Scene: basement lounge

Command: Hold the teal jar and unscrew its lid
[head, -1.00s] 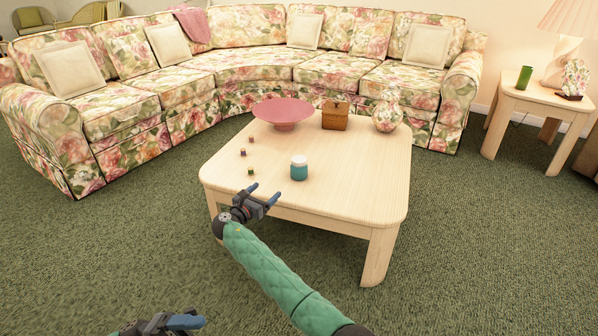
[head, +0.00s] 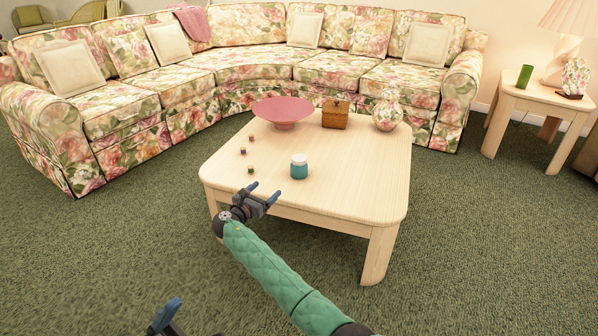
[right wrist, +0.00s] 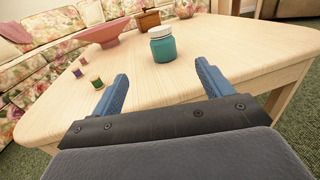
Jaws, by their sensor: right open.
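The teal jar (head: 299,170) with a white lid stands upright near the front of the light wooden coffee table (head: 350,190). It also shows in the right wrist view (right wrist: 163,48), beyond the gap between my right fingers. My right gripper (head: 264,192) is open and empty at the table's front edge, short of the jar and to its left in the head view. My left gripper (head: 180,320) is low at the bottom edge of the head view, away from the table and partly cut off. Its opening cannot be judged.
Three small thread spools (head: 243,151) stand left of the jar. The table's right front is clear. A floral sofa (head: 200,85) curves behind.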

